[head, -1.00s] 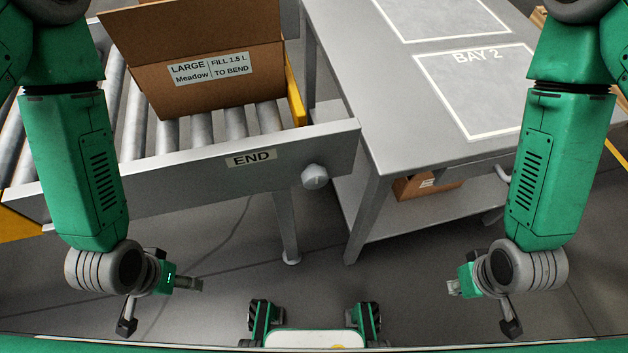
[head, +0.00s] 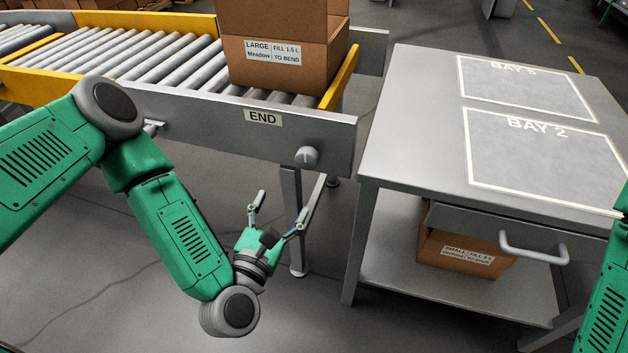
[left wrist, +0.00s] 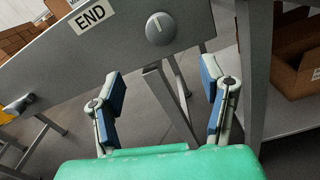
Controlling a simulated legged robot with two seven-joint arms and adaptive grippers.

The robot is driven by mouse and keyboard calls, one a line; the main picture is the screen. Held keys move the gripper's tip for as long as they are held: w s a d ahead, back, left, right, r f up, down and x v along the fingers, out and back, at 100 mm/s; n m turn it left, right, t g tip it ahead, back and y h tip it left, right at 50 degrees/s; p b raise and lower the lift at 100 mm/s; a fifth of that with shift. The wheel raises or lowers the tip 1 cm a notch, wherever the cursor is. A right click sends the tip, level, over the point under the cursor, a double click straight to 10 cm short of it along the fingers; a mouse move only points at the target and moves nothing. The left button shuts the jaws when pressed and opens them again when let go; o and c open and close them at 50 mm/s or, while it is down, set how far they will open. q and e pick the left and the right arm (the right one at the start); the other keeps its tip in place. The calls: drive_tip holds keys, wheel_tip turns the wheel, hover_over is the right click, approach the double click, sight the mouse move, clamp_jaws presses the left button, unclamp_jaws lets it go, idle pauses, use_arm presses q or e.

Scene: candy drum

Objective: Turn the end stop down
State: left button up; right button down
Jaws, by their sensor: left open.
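A round grey knob (head: 306,157) with a pale line sits at the plate's right end; the knob also shows in the left wrist view (left wrist: 160,29). My left gripper (head: 280,203) is open and empty, below and in front of the knob, apart from it. In the left wrist view its two fingers (left wrist: 165,98) point toward the plate. My right gripper is out of view.
A grey table (head: 420,120) with marked bays stands to the right, with a drawer handle (head: 533,250) on its front. A small cardboard box (head: 455,255) lies on its lower shelf. Conveyor legs (head: 295,220) stand behind my left gripper. A floor gap separates conveyor and table.

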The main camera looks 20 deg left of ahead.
sight(305, 164)
use_arm(q)
drive_tip(key=w+b, duration=0.1)
drive_tip(key=w, duration=0.3)
drive_tip(key=w+b, duration=0.1)
drive_tip(key=w, duration=0.3)
drive_tip(key=w+d, duration=0.1)
drive_tip(key=w, duration=0.3)
drive_tip(key=shift+w+d+b, duration=0.1)
drive_tip(key=shift+w+b, duration=0.25)
drive_tip(key=shift+b, duration=0.05)
drive_tip(key=shift+w+a, duration=0.2)
drive_tip(key=shift+w, duration=0.4)
drive_tip(key=shift+r, duration=0.1)
drive_tip(key=c, duration=1.2)
